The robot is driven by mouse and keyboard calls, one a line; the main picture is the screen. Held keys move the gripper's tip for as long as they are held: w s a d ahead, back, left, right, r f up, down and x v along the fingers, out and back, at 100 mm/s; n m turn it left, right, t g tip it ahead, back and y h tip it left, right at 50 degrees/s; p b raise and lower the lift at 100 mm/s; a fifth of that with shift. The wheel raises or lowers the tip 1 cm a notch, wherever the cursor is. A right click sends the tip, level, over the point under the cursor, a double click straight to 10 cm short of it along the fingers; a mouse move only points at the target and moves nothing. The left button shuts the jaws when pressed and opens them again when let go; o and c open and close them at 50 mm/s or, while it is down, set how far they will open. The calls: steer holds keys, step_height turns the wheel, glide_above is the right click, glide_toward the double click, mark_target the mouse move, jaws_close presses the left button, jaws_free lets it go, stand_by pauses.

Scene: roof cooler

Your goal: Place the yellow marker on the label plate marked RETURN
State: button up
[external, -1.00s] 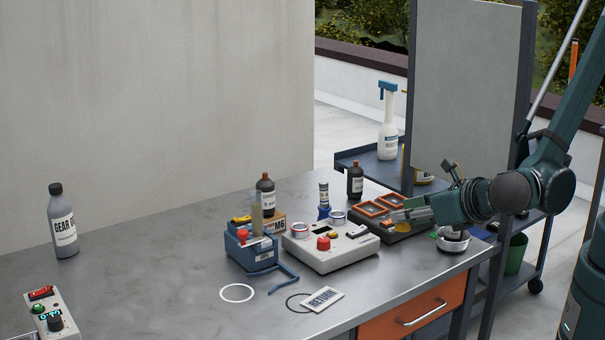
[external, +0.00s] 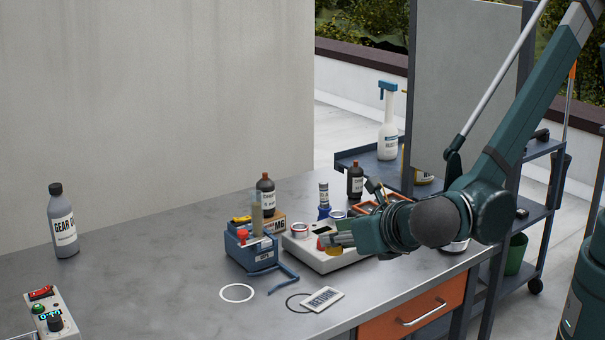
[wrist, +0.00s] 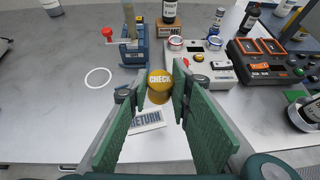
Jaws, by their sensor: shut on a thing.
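The yellow marker (wrist: 159,84) is a short round piece with CHECK on its top. In the wrist view it sits between my fingertips, and my gripper (wrist: 160,92) is shut on it. In the external view my gripper (external: 333,242) is above the bench beside the grey device, and the marker is hard to make out there. The RETURN label plate (external: 322,299) is a white tilted rectangle flat on the bench near its front edge. In the wrist view the plate (wrist: 148,122) lies below and left of the marker, partly covered by a finger.
A grey device (external: 330,262) with a red button stands beside the plate. A white ring (external: 237,293) and a dark ring (external: 297,303) mark the bench. The left bench top is largely clear.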

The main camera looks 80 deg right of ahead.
steer(key=shift+w+a, duration=1)
steer(key=shift+a, duration=0.15)
steer(key=shift+f, duration=0.15)
steer(key=b, duration=0.1)
glide_above(325, 297)
steer(key=shift+d+f, duration=0.1)
steer(key=shift+f, duration=2.95)
steer(key=shift+f+b, duration=0.55)
steer(key=shift+f, duration=1.3)
steer(key=shift+f, duration=0.2)
steer(key=o, duration=0.9)
steer(key=shift+r, duration=0.2)
